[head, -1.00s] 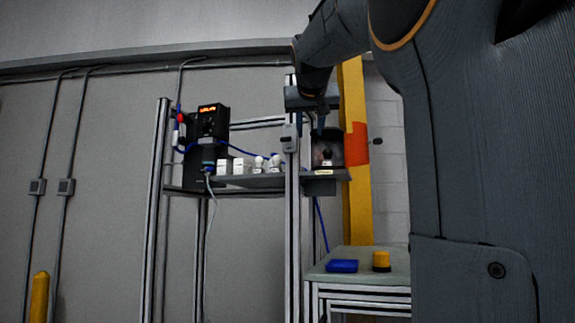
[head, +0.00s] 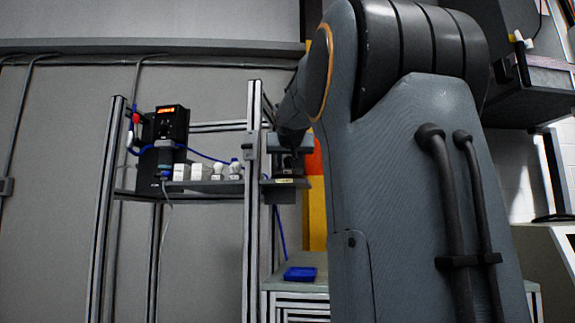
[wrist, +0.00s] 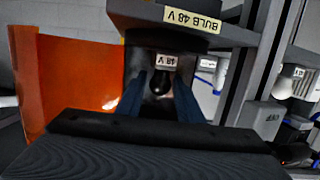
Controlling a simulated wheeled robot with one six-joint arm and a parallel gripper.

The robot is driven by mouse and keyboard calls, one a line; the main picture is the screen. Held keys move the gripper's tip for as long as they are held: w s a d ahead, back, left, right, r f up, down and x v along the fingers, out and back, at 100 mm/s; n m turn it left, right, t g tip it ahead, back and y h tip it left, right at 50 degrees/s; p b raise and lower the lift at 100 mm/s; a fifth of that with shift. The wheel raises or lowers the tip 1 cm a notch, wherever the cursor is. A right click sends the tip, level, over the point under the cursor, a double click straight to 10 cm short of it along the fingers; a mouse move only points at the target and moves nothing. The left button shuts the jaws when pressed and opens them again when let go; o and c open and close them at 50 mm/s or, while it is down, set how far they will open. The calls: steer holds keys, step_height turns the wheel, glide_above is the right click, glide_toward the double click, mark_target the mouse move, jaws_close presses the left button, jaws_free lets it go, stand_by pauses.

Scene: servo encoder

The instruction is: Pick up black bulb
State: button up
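The black bulb (wrist: 160,82) is in the wrist view, under a small "48 V" tag, inside a dark holder labelled "BULB 48 V" (wrist: 192,18). My gripper (wrist: 160,88) is open, with one blue finger on each side of the bulb and a gap visible on both sides. I cannot tell how deep the fingertips reach around it. In the head view the holder (head: 284,182) stands at the shelf's right end with my gripper (head: 290,148) at its upper part, and I cannot make out the bulb there.
White bulbs (head: 218,170) and white boxes (head: 181,171) stand on the shelf left of the holder, beyond a metal post (head: 251,200). An orange panel (wrist: 75,85) is close beside my gripper. A blue tray (head: 300,273) lies on the lower table.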

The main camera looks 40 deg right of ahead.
steer(key=shift+w+d+f, duration=0.1)
steer(key=shift+w+d, duration=0.2)
steer(key=shift+w, duration=0.1)
steer(key=c, duration=0.8)
